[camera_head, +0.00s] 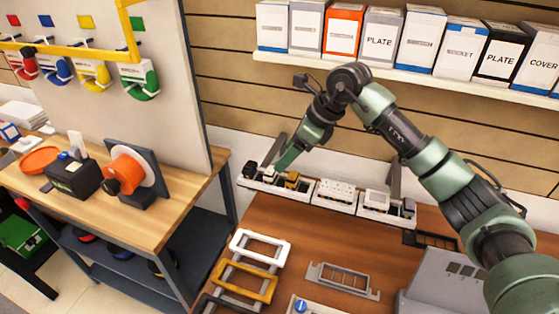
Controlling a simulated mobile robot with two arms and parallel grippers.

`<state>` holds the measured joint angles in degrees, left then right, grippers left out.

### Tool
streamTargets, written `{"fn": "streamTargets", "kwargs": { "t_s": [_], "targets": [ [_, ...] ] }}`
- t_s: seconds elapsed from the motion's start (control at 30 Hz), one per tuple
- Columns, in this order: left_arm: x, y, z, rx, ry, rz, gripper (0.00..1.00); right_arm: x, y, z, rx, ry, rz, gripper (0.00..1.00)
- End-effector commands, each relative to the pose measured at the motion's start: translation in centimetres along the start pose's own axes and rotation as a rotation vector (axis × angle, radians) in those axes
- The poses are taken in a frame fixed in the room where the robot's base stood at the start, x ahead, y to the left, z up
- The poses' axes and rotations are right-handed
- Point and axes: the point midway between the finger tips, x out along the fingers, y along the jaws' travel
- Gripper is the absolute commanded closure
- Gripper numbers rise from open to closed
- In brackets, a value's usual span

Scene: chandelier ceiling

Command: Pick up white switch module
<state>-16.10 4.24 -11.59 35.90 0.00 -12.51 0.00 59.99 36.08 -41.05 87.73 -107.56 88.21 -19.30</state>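A row of white bins stands along the back of the brown table. The left bin (302,195) holds small modules: a black one (249,168), a white one (270,175) and a yellow-brown one (292,180). The right bin (372,212) holds another white module (378,198) and dark ones. Which white piece is the switch module is not clear from here. My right gripper (275,168) points down at the left bin, at the white module between the black and yellow-brown ones. The fingertips are small, and contact or grip cannot be made out. My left gripper is out of view.
The middle bin (335,192) holds white pieces. White (260,248) and yellow (245,281) frames and a grey bracket (343,279) lie on the table (306,243). A grey box (445,284) is at right. A shelf of boxes (410,67) hangs above. A wooden workbench (165,215) stands left.

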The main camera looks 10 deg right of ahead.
Motion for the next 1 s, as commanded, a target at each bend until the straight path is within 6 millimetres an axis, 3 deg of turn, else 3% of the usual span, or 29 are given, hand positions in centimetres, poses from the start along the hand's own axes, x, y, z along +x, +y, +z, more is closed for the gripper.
{"fn": "streamTargets", "kwargs": {
  "t_s": [0.1, 0.27, 0.47, 0.6, 0.87, 0.9, 1.0],
  "targets": [
    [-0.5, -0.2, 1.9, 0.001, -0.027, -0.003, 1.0, 0.9, 0.1, 0.1, 0.001, 0.002, 0.004, 0.33],
    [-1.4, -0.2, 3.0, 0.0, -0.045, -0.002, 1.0, 2.6, 0.1, 0.1, 0.001, 0.002, 0.004, 0.33],
    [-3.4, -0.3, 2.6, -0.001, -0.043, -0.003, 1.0, 5.3, 0.2, 0.4, 0.003, 0.002, 0.006, 0.33],
    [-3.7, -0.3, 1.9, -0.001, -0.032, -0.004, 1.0, 7.2, 0.1, 0.2, 0.002, 0.001, 0.003, 0.33],
    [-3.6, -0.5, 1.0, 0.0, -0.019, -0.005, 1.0, 7.8, 0.0, 0.1, 0.0, 0.001, 0.0, 0.33],
    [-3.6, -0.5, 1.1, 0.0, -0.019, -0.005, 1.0, 7.8, 0.0, 0.1, 0.0, 0.001, 0.0, 0.35],
    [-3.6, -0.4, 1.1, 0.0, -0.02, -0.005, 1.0, 7.8, 0.0, 0.1, 0.001, 0.001, 0.0, 0.63]
  ]
}}
